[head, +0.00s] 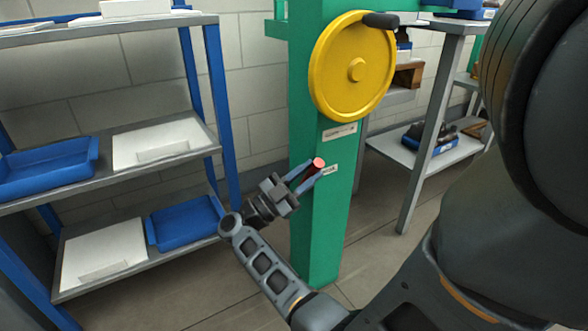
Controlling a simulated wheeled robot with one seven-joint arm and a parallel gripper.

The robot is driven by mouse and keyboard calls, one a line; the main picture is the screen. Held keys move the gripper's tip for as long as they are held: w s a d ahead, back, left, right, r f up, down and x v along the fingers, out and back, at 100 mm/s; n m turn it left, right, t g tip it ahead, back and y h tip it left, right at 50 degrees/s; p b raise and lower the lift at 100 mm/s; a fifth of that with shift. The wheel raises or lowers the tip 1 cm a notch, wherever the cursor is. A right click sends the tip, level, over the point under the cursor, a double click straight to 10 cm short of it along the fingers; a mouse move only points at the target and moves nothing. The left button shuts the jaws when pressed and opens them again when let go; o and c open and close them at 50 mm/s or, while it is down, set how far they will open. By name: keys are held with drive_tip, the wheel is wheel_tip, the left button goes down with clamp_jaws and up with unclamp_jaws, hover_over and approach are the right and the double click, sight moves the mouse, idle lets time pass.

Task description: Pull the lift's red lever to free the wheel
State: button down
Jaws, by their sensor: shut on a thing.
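The lift is a green post (318,238) standing on the floor in the middle of the head view. A yellow wheel (330,85) with a dark handle (381,20) at its upper right is mounted on the post. The red lever (318,163) sticks out from the post below the wheel, beside a small white label. My gripper (308,173) reaches it from the lower left and is shut on the lever, with the lever's round red end showing at the fingertips. The lever's base is partly hidden by the fingers.
A blue-framed shelf (215,90) with blue bins (185,222) and white trays (100,258) stands at the left. A grey rack (412,180) with various items stands behind the post at the right. Open floor (375,235) lies between post and rack.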

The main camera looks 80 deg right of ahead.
drive_tip(key=shift+s+a+f+m, duration=0.1)
drive_tip(key=shift+a+m, duration=0.05)
drive_tip(key=shift+m, duration=0.15)
drive_tip(key=c, duration=0.9)
unclamp_jaws()
drive_tip(key=v, duration=0.8)
drive_tip(key=shift+s, duration=0.1)
